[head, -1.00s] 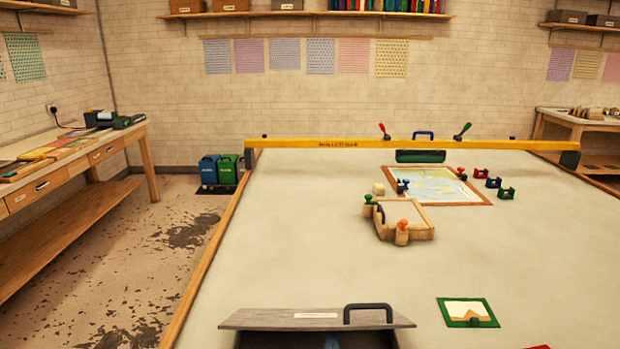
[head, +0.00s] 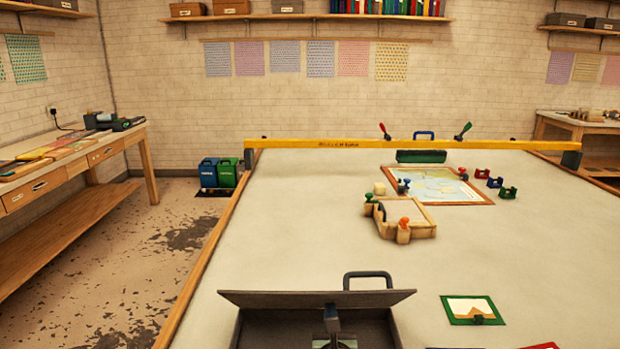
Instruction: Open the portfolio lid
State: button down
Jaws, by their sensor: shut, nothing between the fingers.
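The portfolio (head: 265,335) is a dark grey case at the bottom of the head view, on the near end of the big table. Its lid (head: 270,300) stands raised and tilted back, with the dark inner face toward me. A black handle (head: 368,279) shows behind the lid's top edge. My gripper (head: 332,322) is small and grey, shut and empty, over the open case in front of the lid's inner face. I cannot tell whether it touches the lid. A small pale item (head: 345,343) shows partly in the case; the case's near part is cut off.
A green-framed picture (head: 468,310) lies right of the portfolio. A wooden tray (head: 420,233) with knobs and a framed map (head: 445,188) lie farther back. A yellow bar (head: 350,143) spans the table. The tabletop between is clear.

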jog(key=shift+w, duration=0.4)
jog(key=w+b, duration=0.5)
jog(key=b, duration=0.1)
jog(key=shift+w+f, duration=0.2)
jog(key=shift+w, duration=0.2)
jog(key=shift+w+r+b, duration=0.1)
jog(key=shift+w+b, duration=0.6)
jog(key=shift+b, duration=0.4)
jog(key=shift+s+r+p, duration=0.25)
jog(key=shift+p, duration=0.5)
jog(key=s+p, duration=0.2)
jog(key=p, duration=0.1)
jog(key=shift+r, duration=0.35)
jog(key=s+r+p, duration=0.2)
jog(key=s+p, duration=0.9)
jog(key=s, duration=0.2)
jog(key=shift+s, duration=0.25)
